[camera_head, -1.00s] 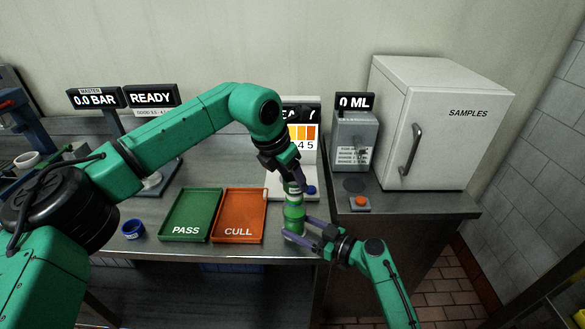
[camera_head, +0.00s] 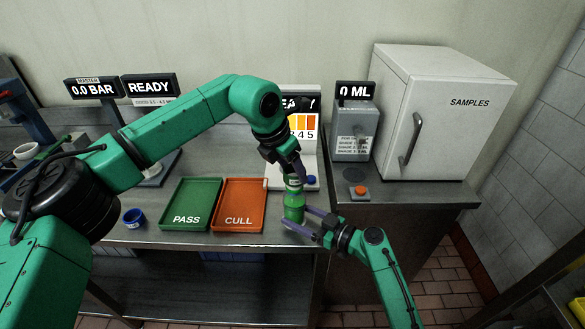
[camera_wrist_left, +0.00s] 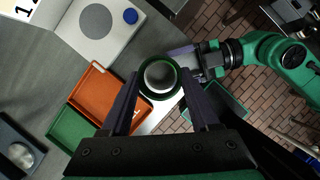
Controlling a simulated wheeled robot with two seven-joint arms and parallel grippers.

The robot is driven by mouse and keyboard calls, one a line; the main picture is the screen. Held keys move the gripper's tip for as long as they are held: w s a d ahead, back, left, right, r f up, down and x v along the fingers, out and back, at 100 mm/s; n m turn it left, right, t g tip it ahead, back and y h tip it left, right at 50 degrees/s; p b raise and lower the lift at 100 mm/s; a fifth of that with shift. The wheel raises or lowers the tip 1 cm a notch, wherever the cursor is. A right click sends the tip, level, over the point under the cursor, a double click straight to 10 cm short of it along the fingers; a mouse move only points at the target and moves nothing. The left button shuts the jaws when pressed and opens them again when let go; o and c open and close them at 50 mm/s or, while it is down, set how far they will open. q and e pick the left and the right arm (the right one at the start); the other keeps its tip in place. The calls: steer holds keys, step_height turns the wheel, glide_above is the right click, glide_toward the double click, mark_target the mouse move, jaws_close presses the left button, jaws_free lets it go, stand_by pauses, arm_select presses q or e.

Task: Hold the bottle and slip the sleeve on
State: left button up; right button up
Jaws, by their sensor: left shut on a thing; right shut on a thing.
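In the left wrist view, a green ring (camera_wrist_left: 176,78) surrounds a pale round top (camera_wrist_left: 160,75) between my left fingers. I take the ring as the sleeve and the pale part as the bottle. How far the sleeve covers the bottle is unclear.
A green PASS tray (camera_head: 190,194) and an orange CULL tray (camera_head: 240,195) lie on the bench. A small blue ring (camera_head: 133,217) is left of them. A colour-chart stand (camera_head: 305,150) is behind the grippers. A dispenser (camera_head: 355,135) and a white SAMPLES cabinet (camera_head: 445,110) stand right.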

mark_target(292, 182)
arm_select(q)
steer(key=shift+f, duration=2.25)
arm_select(e)
steer(key=shift+f, duration=0.1)
stand_by(1.4)
arm_select(q)
steer(key=o, duration=1.4)
steer(key=shift+r, duration=0.15)
steer(key=v, duration=1.2)
arm_select(e)
steer(key=o, duration=0.9)
arm_select(q)
steer(key=shift+w, duration=0.1)
arm_select(e)
steer(key=shift+w, duration=0.1)
